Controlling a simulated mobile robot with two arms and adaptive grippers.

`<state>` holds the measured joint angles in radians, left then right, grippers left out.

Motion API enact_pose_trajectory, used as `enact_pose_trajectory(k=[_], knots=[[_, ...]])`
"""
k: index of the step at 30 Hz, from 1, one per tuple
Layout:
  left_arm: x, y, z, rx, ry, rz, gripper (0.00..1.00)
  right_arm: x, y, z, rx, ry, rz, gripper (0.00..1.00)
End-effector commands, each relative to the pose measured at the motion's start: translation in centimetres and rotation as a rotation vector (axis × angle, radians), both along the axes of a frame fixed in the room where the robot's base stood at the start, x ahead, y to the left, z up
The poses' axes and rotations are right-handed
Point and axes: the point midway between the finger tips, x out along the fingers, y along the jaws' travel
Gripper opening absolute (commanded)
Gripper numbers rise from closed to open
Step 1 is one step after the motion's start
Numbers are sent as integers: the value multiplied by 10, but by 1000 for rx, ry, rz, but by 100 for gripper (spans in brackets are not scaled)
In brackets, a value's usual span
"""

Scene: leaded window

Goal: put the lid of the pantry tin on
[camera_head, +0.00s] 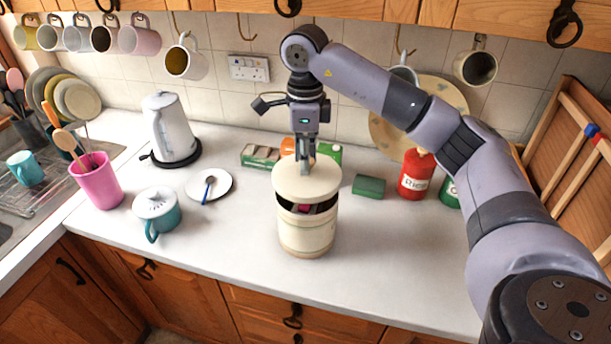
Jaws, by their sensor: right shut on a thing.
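The pantry tin (307,238) is cream and stands upright on the white counter near the middle of the head view. Its round cream lid (289,179) is over the tin's mouth, with a dark gap between them at the front. Something pink shows inside the tin through the gap. My right gripper (306,166) points down from above and is shut on the lid, at the middle of its top. The gripper hides part of the lid, and the lid hides most of the tin's opening. My left gripper is not in view.
Behind the tin are several small boxes, a green block (369,186) and a red canister (416,174). The counter in front is clear.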

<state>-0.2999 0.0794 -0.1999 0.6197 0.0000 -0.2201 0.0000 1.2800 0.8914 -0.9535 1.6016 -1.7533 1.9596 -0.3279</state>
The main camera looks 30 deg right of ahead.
Motion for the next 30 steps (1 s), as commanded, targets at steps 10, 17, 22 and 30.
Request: enact_pose_trajectory(k=[10,17,22,30], knots=[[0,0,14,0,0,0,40,0,-1,-37,-1,2,-2,0],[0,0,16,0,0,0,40,0,0,-53,0,-2,-1,0],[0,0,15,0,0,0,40,0,0,-53,0,-2,-1,0],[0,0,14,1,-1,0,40,0,0,-55,0,-1,-1,38]])
